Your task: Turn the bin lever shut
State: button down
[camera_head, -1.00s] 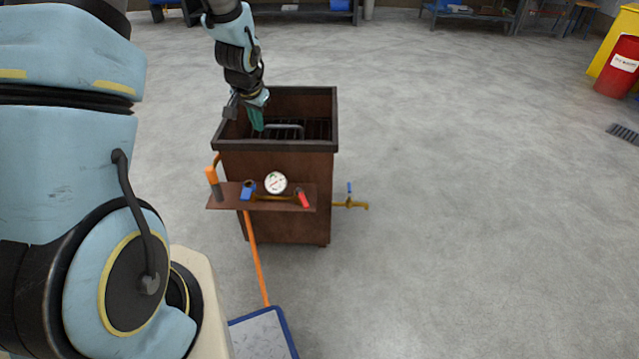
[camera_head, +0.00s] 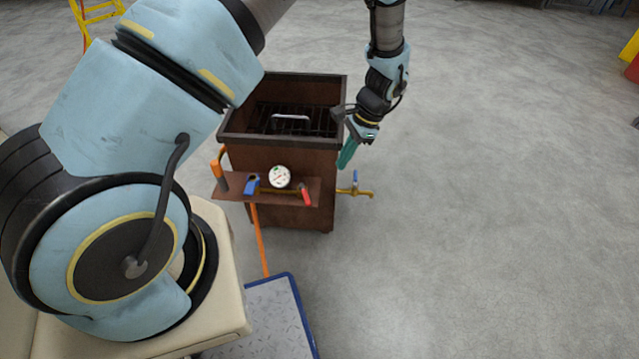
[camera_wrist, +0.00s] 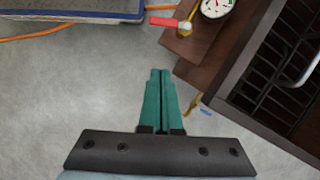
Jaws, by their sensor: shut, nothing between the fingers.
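The bin (camera_head: 290,205) is a rusty brown box with a dark rim and a grate inside. A brass valve pipe (camera_head: 366,193) sticks out of its right side and carries a small blue lever (camera_head: 355,178), which stands up from the pipe in the head view. My gripper (camera_head: 344,166) has teal fingers, shut and empty, pointing down beside the bin's right wall, above and slightly left of the lever in that picture. In the wrist view the shut fingers (camera_wrist: 161,72) hang over floor, and the blue lever (camera_wrist: 206,112) shows just right of them, apart. The fingers partly hide the pipe there.
A front shelf on the bin holds a gauge (camera_head: 280,176), a red lever (camera_head: 306,196), a blue part (camera_head: 252,183) and an orange handle (camera_head: 217,167). A blue-edged platform (camera_head: 292,300) lies in front. The floor to the right is clear.

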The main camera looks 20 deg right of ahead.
aim_at(306, 198)
jog(key=shift+s+a+f+p, duration=0.1)
jog(key=shift+a+f+p, duration=0.1)
jog(key=shift+a+f, duration=1.2)
jog(key=shift+a+f+p, duration=0.15)
jog(key=shift+a+f, duration=0.8)
jog(key=shift+f, duration=0.9)
jog(key=shift+s+a+f+p, duration=0.1)
jog(key=shift+a+f+p, duration=0.1)
jog(key=shift+a+f, duration=1.2)
jog(key=shift+d+f, duration=0.2)
jog(key=shift+m, duration=0.3)
